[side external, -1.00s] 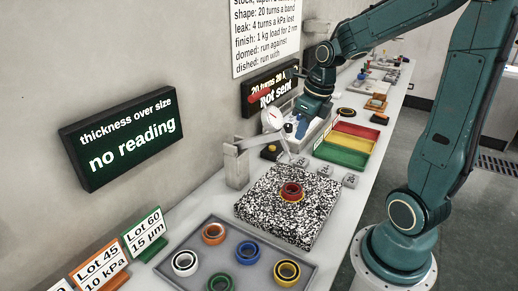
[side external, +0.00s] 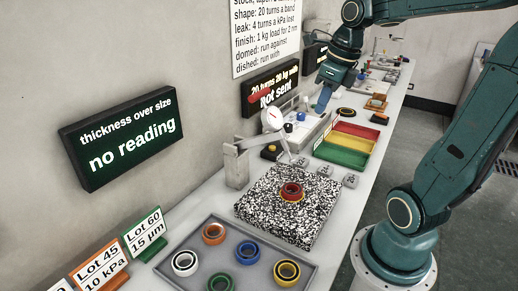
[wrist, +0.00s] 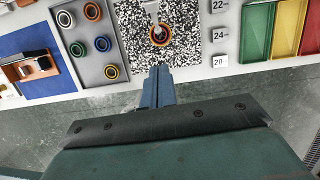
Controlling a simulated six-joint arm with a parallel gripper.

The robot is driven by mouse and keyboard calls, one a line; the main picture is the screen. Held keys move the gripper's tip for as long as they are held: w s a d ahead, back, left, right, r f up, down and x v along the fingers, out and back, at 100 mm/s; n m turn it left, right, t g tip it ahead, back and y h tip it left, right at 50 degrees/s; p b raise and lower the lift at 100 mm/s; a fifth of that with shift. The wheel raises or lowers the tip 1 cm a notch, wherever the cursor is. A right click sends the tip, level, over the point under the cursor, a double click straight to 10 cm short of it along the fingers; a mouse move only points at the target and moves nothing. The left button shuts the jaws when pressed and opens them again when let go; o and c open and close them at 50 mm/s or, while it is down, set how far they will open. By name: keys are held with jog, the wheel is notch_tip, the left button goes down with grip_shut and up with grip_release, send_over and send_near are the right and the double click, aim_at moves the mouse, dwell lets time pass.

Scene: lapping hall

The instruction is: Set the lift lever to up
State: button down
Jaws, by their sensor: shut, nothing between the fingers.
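My gripper (side external: 322,104) hangs in the air beyond the speckled plate, its blue fingers together and empty. In the wrist view its fingers (wrist: 157,84) lie in front of the plate's near edge. A grey post with an arm (side external: 236,168) stands at the plate's wall side, and its arm reaches over the plate. A white round dial (side external: 272,119) sits by that arm. I cannot make out for certain which part is the lift lever or how it is set. My gripper is apart from the post and its arm.
The speckled plate (side external: 256,211) bears a red-and-orange ring (side external: 291,192). A grey tray (side external: 205,257) of several coloured rings lies nearer. Green, yellow and red bins (side external: 340,154) stand farther along the bench. The thickness display (side external: 121,140) reads "no reading".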

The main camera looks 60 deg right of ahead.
jog(key=s+a+n+t, duration=0.1)
jog(key=a+n, duration=0.3)
jog(key=n, duration=0.7)
jog(key=s+a+n, duration=0.3)
jog(key=a+n, duration=0.1)
jog(key=n, duration=0.8)
jog(key=s+a+f+n+t, duration=0.1)
jog(key=a+n, duration=0.4)
jog(key=n, duration=0.7)
jog(key=shift+s+t, duration=0.3)
jog(key=shift+s, duration=0.4)
jog(key=shift+a+f, duration=0.1)
